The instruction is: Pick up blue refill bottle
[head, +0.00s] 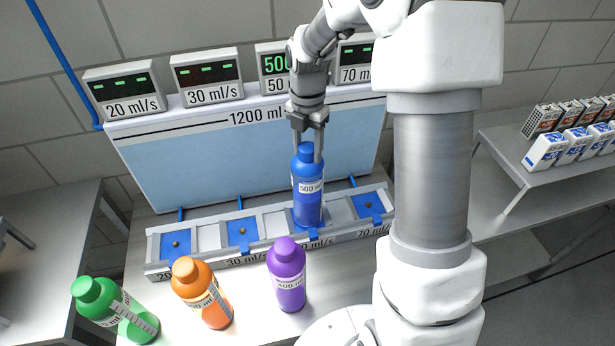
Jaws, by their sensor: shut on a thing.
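The blue refill bottle (308,205) is upright in the third slot of the grey rack, by the 50 ml/s label. Its label reads 500 ml. My gripper (308,150) points down from above and is shut on the blue bottle near its cap. The bottle's base is at the slot; I cannot tell whether it touches the slot floor.
Purple (287,275), orange (202,293) and green (114,310) bottles stand in front of the rack (200,265). The other rack slots hold no bottle. Display boxes (207,78) top the blue tank (190,150) behind. My arm fills the right middle. Small boxes (545,150) sit on a right-hand shelf.

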